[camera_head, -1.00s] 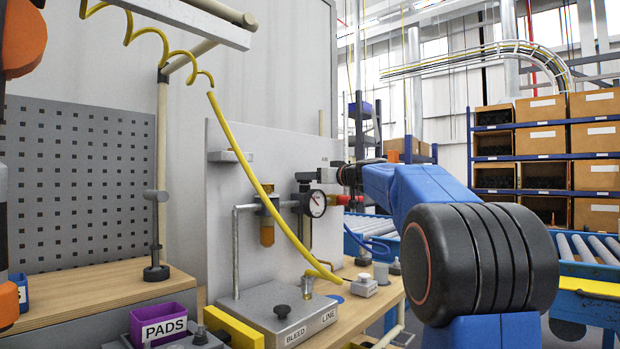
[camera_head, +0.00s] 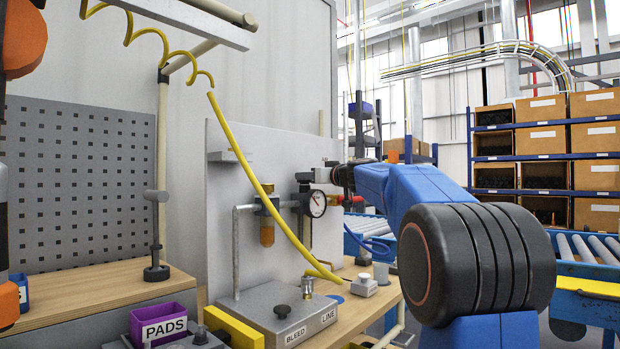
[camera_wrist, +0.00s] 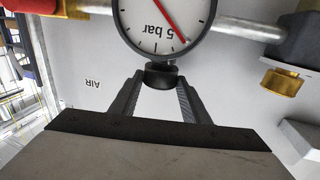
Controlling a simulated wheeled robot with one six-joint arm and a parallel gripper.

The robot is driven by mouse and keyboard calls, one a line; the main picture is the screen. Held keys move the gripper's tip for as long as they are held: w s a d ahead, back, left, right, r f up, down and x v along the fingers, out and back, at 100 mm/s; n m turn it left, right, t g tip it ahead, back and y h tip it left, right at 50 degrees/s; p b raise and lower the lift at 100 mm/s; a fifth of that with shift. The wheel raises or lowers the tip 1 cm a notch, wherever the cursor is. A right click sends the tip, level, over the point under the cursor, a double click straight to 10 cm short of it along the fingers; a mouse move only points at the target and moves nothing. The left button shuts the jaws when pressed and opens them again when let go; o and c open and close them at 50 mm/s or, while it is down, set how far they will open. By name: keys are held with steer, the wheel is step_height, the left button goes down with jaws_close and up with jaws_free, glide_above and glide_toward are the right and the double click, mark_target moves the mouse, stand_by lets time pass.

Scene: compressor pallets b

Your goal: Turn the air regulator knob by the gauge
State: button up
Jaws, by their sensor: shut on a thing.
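The round white gauge (camera_head: 317,203) with a black rim and red needle is on the grey upright panel. It shows upside down and cut off at the top of the wrist view (camera_wrist: 163,22), with "5 bar" on its face. The black regulator knob (camera_head: 303,177) sits just above the gauge in the head view. In the wrist view the knob (camera_wrist: 161,75) is between the two dark fingertips of my gripper (camera_wrist: 160,80). My gripper is shut on it, reaching in from the right. Part of the knob is hidden behind the gauge rim and fingers.
A yellow hose (camera_head: 262,190) hangs in front of the panel, left of the gauge. A red fitting (camera_head: 338,199) is close to the gauge's right. A brass fitting (camera_wrist: 281,80) shows in the wrist view. The bleed block (camera_head: 285,312) stands below.

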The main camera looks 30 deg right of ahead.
steer(key=shift+a+f+m+h, duration=0.2)
steer(key=shift+m+h, duration=0.6)
steer(key=shift+h, duration=0.45)
steer(key=shift+a+f+m+h, duration=0.1)
steer(key=shift+a+m+h, duration=0.1)
steer(key=shift+m+h, duration=0.85)
steer(key=shift+r+h, duration=0.15)
steer(key=shift+h, duration=0.35)
steer(key=shift+r, duration=0.1)
steer(key=o, duration=1)
steer(key=shift+o, duration=0.2)
steer(key=s+a, duration=0.1)
steer(key=s, duration=0.7)
steer(key=s+a, duration=0.2)
steer(key=s, duration=0.7)
steer(key=shift+a, duration=0.25)
